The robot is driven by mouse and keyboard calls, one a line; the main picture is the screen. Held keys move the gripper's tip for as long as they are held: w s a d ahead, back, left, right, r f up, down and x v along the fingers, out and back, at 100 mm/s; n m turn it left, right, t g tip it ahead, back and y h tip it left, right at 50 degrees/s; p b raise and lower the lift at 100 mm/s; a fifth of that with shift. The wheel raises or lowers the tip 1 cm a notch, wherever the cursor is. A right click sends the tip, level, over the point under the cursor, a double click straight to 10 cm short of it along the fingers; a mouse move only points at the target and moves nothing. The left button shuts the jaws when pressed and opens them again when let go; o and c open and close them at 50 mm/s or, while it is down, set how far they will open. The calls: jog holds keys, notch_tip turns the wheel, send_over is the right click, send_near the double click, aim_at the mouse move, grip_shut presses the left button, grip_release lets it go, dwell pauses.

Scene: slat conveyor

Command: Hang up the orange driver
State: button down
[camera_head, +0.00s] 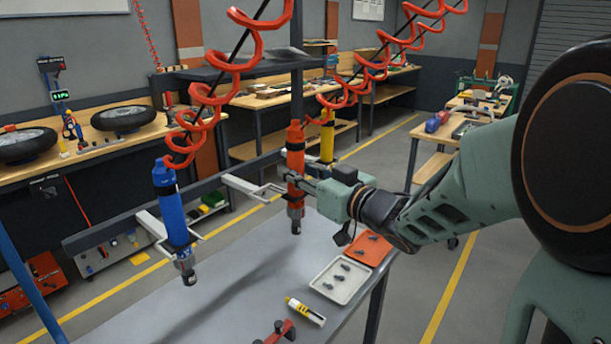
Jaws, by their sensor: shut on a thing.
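The orange driver (295,150) is upright, its dark tip pointing down above the grey tabletop. My gripper (299,180) is shut on its middle from the right. The blue driver (168,201) sits in a white bracket (149,222) at the left, slightly tilted. The yellow driver (327,138) stands upright behind the orange one. A white bracket (242,184) between the blue and yellow drivers reaches toward the orange driver. Its front end is beside or behind the driver; I cannot tell whether they touch.
Red coiled hoses (210,98) hang from above close to the drivers. On the grey table (215,290) are a white tray (340,281) and an orange tray (366,249) with small parts, a yellow-white tube (306,312) and a red tool (276,334). The table's left-middle is bare.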

jog(key=shift+w+a+f+b, duration=0.3)
jog(key=shift+w+a, duration=0.2)
jog(key=shift+a, duration=0.25)
jog(key=a+b+x, duration=0.1)
jog(key=x, duration=0.5)
jog(key=shift+a, duration=0.2)
jog(key=shift+s+r, duration=0.15)
jog(key=shift+f+b, duration=0.45)
jog(key=shift+f, duration=0.4)
dwell(1.5)
jog(key=c, duration=1.5)
grip_release()
jog(key=v, duration=1.2)
jog(key=shift+s+r, duration=0.1)
